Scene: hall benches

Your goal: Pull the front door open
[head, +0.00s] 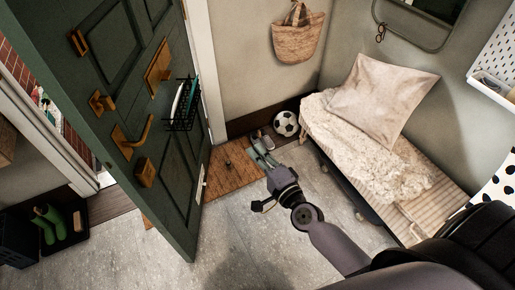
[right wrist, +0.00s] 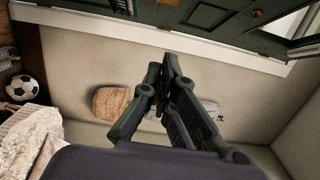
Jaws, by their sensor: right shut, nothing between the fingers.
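The dark green front door (head: 185,200) stands open at the left of the head view, swung into the room, with a gap to the outside on its left. Its brass lever handle (head: 133,138) is on the face towards me, with other brass fittings around it. My right gripper (head: 259,146) is shut and empty, to the right of the door and apart from it and its handle. In the right wrist view, its fingers (right wrist: 169,62) are together in front of the wall, and part of the door (right wrist: 225,16) shows at the top. My left gripper is not in view.
A doormat (head: 232,176) lies beside the door. A football (head: 286,123) and shoes are by the wall. A bench (head: 440,195) with a pillow and throw fills the right. Green boots (head: 50,222) stand at the lower left. The grey floor (head: 255,245) in front is clear.

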